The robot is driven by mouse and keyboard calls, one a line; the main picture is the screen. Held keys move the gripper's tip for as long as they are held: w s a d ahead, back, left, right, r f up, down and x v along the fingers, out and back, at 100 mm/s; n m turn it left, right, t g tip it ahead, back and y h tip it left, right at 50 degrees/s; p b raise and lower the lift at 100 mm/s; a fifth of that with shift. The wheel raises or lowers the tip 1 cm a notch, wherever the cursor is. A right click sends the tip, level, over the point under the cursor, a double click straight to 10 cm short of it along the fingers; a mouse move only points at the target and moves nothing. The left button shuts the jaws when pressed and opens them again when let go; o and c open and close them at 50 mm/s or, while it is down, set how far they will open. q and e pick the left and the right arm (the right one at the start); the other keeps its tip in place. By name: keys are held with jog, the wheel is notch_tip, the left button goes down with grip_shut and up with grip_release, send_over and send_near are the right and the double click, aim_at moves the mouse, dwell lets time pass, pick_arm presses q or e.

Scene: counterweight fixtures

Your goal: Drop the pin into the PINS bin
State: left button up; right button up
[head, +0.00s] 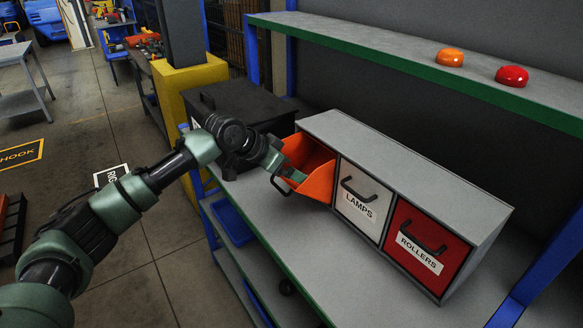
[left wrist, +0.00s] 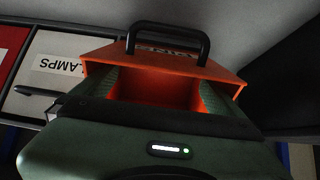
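The orange PINS bin (head: 316,182) is tilted open at the left end of the grey cabinet. Its dark handle (left wrist: 166,42) and partly hidden label show in the left wrist view. My left gripper (head: 292,176) reaches into the mouth of this bin. In the left wrist view its two green fingers (left wrist: 160,92) are spread apart, with the bin's orange inside between them. I see no pin between the fingers or elsewhere; the bottom of the bin is hidden. My right gripper is in neither view.
The white LAMPS bin (head: 358,203) and red ROLLERS bin (head: 415,245) are shut beside it. A black box (head: 235,108) stands close behind my left wrist. Orange and red domes (head: 512,75) sit on the upper shelf. The bench (head: 330,265) in front is clear.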

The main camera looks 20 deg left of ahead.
pick_arm(q)
jog(key=shift+r, duration=0.45)
jog(key=b+v, duration=0.2)
jog(key=v, duration=1)
jog(key=shift+s, duration=0.1)
